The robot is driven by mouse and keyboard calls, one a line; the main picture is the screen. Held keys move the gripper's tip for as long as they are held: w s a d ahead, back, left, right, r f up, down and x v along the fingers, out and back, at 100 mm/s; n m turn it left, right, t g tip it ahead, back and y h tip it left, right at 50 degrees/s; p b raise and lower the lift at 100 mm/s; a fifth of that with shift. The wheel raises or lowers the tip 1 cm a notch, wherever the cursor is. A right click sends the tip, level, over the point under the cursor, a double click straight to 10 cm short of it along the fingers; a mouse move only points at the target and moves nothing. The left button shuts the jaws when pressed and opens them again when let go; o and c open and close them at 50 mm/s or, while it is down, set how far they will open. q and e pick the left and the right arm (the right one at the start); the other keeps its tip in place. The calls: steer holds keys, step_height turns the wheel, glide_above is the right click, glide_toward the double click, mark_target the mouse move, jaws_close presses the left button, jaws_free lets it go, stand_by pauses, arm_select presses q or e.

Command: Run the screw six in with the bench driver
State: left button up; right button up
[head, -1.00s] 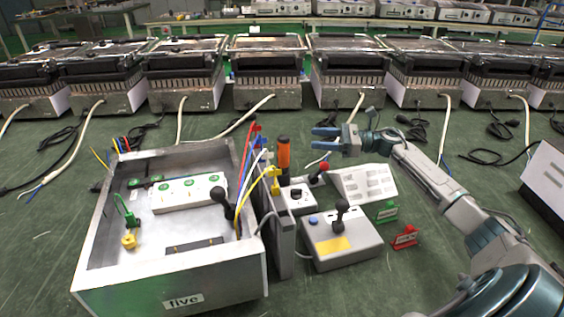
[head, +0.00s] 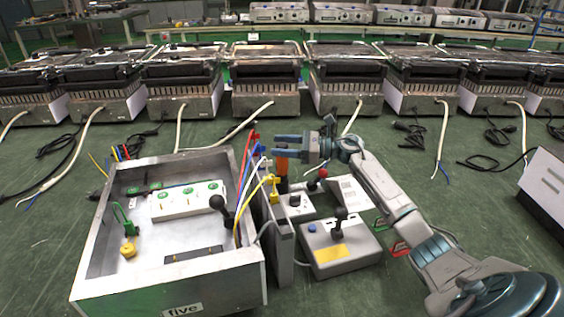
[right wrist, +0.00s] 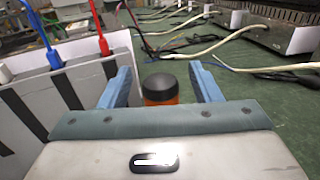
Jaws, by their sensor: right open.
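The bench driver has an orange handle (head: 282,168) and stands upright behind the grey upright panel. In the right wrist view its black cap and orange handle (right wrist: 160,89) stand between my two blue fingers, with a gap on each side. My right gripper (head: 277,146) is open around the top of the handle, and it covers part of it in the head view. The metal housing (head: 196,268) labelled "five" lies open at the left with a white terminal block (head: 187,197) inside. I cannot make out screw six. My left gripper is not in view.
A grey panel (head: 277,238) with coloured leads stands right of the housing. Joystick boxes (head: 337,262) and a sloped white panel (head: 351,193) stand beside it. Red and green tags (head: 400,248) lie under my right arm. Several grills with cables line the back.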

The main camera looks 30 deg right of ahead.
jaws_close()
steer(key=shift+w, duration=0.1)
steer(key=shift+r, duration=0.15)
